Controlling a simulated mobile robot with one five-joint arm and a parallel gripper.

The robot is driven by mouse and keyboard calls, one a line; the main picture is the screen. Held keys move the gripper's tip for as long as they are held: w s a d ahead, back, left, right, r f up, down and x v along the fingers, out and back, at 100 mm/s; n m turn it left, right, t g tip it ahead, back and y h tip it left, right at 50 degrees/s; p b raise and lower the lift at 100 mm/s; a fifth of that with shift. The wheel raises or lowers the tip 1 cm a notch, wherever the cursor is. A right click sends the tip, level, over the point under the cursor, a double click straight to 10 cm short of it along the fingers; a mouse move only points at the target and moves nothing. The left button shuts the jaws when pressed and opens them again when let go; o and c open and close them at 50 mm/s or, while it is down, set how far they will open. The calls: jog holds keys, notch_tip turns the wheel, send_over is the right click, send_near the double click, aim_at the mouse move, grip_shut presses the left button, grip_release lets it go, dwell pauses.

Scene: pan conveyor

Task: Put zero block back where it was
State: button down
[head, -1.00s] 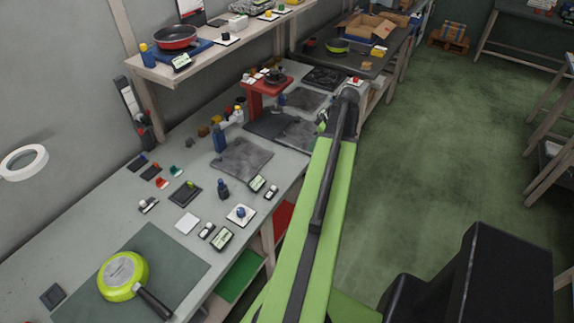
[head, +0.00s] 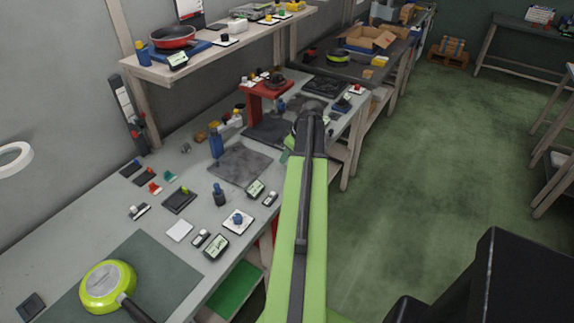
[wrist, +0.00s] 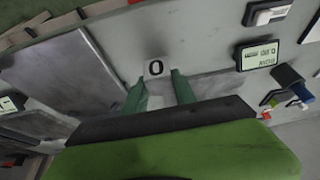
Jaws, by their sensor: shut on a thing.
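The zero block (wrist: 156,67) is a small white block with a black 0 on its face, seen in the wrist view. My gripper (wrist: 157,81) has its two green fingers shut on the block, one on each side. The block shows over the grey worktop (wrist: 205,48); I cannot tell whether it touches the surface. In the head view my own arm covers the block and most of the gripper, above the bench's front edge.
A dark grey plate (wrist: 85,72) lies to the left of the block in the wrist view. A small display (wrist: 256,55) and a blue-handled part (wrist: 288,77) lie to the right. In the head view, a red stand (head: 266,90) and a blue bottle (head: 216,144) stand nearby.

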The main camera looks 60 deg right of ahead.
notch_tip(320, 180, down, 3)
jog(key=shift+f+b, duration=0.2)
jog(key=shift+b, duration=0.9)
jog(key=shift+r, duration=0.25)
jog(key=shift+f, duration=0.2)
jog(key=c, duration=1)
grip_release()
jog(key=shift+r, duration=0.1)
jog(key=p+v, duration=1.1)
jog(key=v, duration=0.1)
jog(key=shift+r+p, duration=0.15)
jog(key=shift+p, duration=0.15)
